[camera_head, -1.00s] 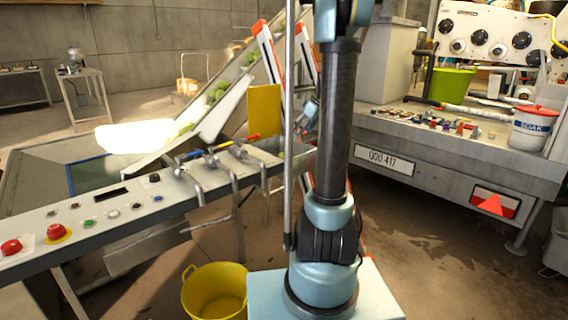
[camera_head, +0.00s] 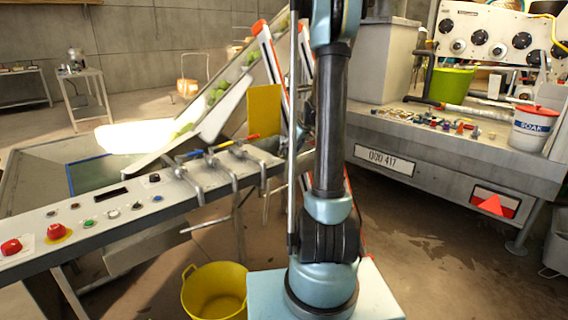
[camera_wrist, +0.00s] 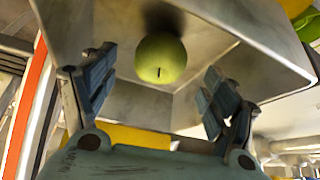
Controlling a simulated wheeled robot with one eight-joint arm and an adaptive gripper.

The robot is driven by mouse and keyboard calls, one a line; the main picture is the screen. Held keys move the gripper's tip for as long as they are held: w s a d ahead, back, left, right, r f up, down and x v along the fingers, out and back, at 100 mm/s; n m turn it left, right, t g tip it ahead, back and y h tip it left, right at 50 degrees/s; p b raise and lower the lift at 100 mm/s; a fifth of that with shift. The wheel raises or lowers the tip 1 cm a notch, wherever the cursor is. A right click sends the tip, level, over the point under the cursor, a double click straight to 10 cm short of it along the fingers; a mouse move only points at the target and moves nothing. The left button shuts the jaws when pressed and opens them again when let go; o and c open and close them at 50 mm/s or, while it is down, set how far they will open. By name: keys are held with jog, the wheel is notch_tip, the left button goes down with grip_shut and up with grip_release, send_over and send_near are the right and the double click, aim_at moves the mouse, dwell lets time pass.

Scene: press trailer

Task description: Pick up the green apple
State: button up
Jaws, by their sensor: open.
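The green apple (camera_wrist: 161,58) shows in the wrist view, on a grey metal chute-like surface (camera_wrist: 225,50) with raised sides. My gripper (camera_wrist: 152,85) is open, with one finger on each side of the picture and the apple beyond and between them. I see no contact between the fingers and the apple.
A sloping conveyor (camera_head: 235,75) carries several green fruits behind the grey control panel (camera_head: 110,208) with pipes. A yellow bucket (camera_head: 215,290) stands on the floor. At right is a trailer bed (camera_head: 460,150) with a white tub (camera_head: 533,130) and small items.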

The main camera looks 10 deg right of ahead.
jog(key=shift+x, duration=2.55)
jog(key=shift+a, duration=0.15)
jog(key=c, duration=1.2)
